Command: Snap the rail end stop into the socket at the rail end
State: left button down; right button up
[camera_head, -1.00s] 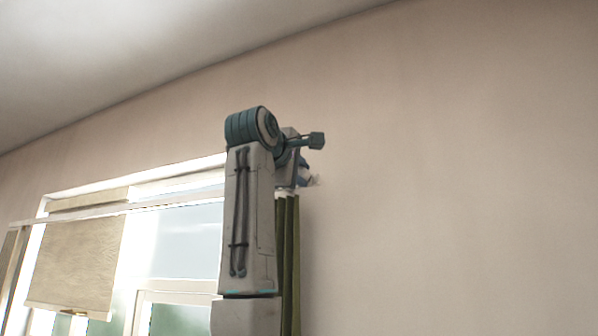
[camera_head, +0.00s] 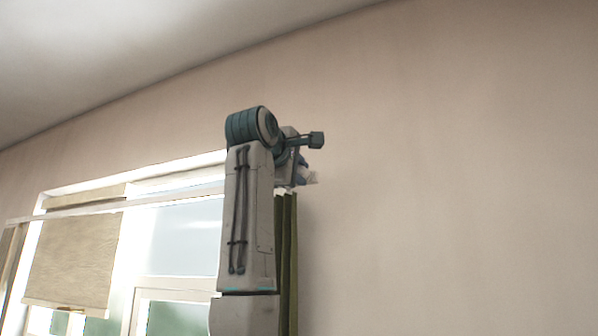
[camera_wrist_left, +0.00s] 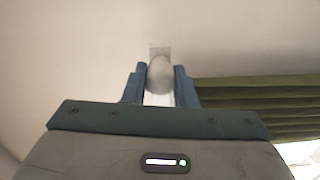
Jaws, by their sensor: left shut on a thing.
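My left gripper (camera_wrist_left: 159,84) has its two blue fingers shut on a pale, rounded end stop (camera_wrist_left: 160,72), seen in the left wrist view. A small pale square piece (camera_wrist_left: 159,50) shows just beyond the end stop, against the wall; I cannot tell whether they touch. In the head view my left gripper (camera_head: 304,171) is mostly behind my own arm, at the right end of the curtain rail (camera_head: 150,202). A small pale part (camera_head: 313,178) shows at its fingertips. The socket at the rail end is not clearly visible. My right gripper is not in view.
A green curtain (camera_head: 287,250) hangs below the rail end, close to my arm; its folds (camera_wrist_left: 260,105) fill the right of the wrist view. A beige blind (camera_head: 75,260) covers part of the window (camera_head: 185,245). The wall (camera_head: 450,180) to the right is bare.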

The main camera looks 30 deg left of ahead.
pick_arm(q)
jog(key=c, duration=1.3)
grip_release()
jog(key=shift+o, duration=1)
jog(key=shift+w, duration=0.1)
jog(key=shift+s+f, duration=0.1)
jog(key=shift+s, duration=0.2)
jog(key=s+b, duration=0.6)
jog(key=s, duration=0.4)
jog(key=shift+s+d, duration=0.15)
jog(key=shift+d, duration=0.15)
